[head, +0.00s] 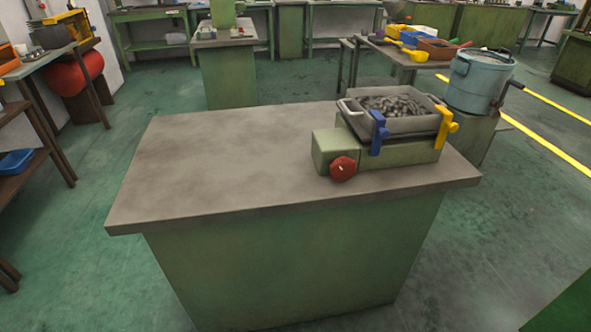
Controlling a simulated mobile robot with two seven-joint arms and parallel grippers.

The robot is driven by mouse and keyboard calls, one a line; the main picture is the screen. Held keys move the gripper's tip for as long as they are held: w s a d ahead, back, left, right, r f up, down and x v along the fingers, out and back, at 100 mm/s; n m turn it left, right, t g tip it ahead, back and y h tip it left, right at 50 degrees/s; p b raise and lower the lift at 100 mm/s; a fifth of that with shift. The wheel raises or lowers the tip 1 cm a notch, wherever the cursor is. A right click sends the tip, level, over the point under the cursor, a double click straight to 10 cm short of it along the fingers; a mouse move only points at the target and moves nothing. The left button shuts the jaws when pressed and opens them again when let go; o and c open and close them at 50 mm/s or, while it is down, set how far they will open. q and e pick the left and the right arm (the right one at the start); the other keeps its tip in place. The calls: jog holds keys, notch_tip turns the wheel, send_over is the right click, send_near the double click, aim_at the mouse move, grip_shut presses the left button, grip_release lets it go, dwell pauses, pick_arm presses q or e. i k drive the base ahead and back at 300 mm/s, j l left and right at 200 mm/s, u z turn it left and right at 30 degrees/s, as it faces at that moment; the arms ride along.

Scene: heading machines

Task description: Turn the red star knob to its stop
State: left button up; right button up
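The red star knob (342,169) sits on the front face of a light green machine block (330,150), at the block's left end. A small pale mark shows on the knob's face. The block stands on the right part of a grey-topped green bench (215,165). A grey metal tray (405,125) full of small grey parts rests on the block. A blue clamp (379,133) and a yellow clamp (445,125) are at the tray's front side. Neither of my grippers is in view.
The bench top left of the block is bare. A blue-grey bucket (478,82) stands behind the bench at right. Behind it, a table holds a yellow scoop (414,55) and coloured bins (438,47). Shelving with a blue bin (15,162) stands at left. Green floor surrounds the bench.

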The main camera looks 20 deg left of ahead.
aim_at(342, 169)
jog(key=i+l+u, duration=0.1)
jog(key=u, duration=0.35)
jog(key=i+l+u, duration=0.15)
jog(key=u, duration=0.25)
jog(key=i+l+u, duration=0.1)
jog(key=u, duration=0.35)
jog(key=l+u, duration=0.25)
jog(key=u, duration=0.2)
jog(key=i+l, duration=0.05)
